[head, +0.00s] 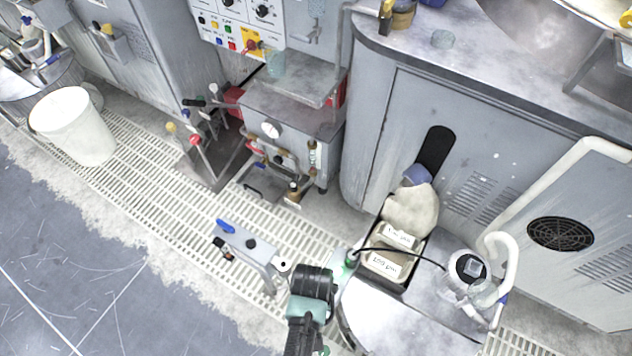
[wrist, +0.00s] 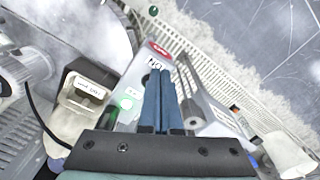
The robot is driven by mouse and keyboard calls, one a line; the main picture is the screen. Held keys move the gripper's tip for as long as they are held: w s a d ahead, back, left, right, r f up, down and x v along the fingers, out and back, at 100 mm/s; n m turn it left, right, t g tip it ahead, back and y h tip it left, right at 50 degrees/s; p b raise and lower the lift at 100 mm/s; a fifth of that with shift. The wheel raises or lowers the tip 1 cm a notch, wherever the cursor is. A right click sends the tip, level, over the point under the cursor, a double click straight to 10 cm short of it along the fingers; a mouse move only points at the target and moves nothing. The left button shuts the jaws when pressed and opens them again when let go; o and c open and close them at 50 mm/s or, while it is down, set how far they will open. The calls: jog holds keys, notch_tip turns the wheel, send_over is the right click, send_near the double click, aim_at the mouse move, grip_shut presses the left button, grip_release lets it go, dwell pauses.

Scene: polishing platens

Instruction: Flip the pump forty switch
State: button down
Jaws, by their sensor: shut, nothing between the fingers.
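In the wrist view, a pale switch box (wrist: 135,80) with a red round part at its far end and a green round part nearer lies just left of my gripper (wrist: 160,72). A small label on it reads something like "NO"; I cannot read any pump number. The two blue fingers are together, empty, and overlap the right side of the box in the picture. I cannot tell whether they touch it. In the head view my dark and teal wrist shows at the bottom centre; it hides the fingertips and most of this box.
A grey bracket with a blue lever (head: 250,245) stands left on the grating. A button panel (head: 235,30) is at the back.

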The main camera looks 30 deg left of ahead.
jog(key=shift+f+b, duration=1.5)
jog(key=shift+f, duration=0.7)
dwell(1.3)
jog(key=shift+r, duration=0.1)
notch_tip(320, 180, up, 7)
jog(key=p, duration=0.7)
jog(key=shift+p, duration=0.35)
